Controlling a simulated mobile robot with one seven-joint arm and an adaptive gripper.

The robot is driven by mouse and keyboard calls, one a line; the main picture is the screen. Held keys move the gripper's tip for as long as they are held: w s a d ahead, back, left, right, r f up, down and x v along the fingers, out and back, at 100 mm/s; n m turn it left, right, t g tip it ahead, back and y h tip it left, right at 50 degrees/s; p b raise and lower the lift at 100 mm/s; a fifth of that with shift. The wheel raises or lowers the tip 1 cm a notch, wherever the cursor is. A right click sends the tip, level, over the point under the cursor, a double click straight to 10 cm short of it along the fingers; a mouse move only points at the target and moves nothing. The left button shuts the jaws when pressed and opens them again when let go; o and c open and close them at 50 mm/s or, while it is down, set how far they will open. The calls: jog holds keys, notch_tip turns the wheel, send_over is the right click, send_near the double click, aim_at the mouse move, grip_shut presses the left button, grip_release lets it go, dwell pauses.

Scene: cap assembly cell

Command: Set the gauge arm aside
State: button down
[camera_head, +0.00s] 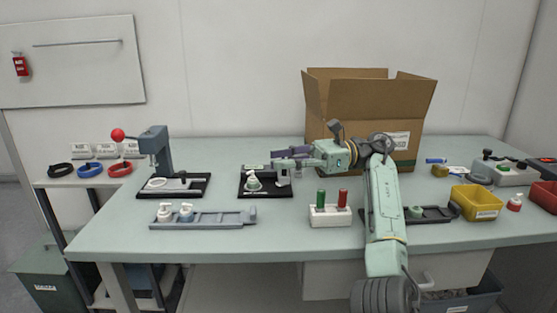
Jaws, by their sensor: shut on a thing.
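My arm reaches in from the right, and my gripper (278,159) is above the black gauge fixture (242,190) at the middle of the table. Its fingers point left and are closed on a thin pale bar, which looks like the gauge arm (256,166). The bar lies over a white pump cap (253,182) on the fixture. A grey upright block (283,177) stands at the fixture's right side, below the fingers. The fingers hide part of the bar, and I cannot tell whether it still touches the block.
A press with a red knob (118,135) stands at left. A grey rail (215,219) with two pump caps lies in front. A white block (330,216) holds green and red handles. An open cardboard box (375,103) stands behind my arm. A yellow bin (477,203) is at right.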

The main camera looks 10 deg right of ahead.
jog(key=shift+d, duration=0.1)
dwell(0.3)
jog(key=c, duration=1.8)
grip_release()
notch_tip(320, 180, up, 10)
jog(key=shift+f, duration=0.1)
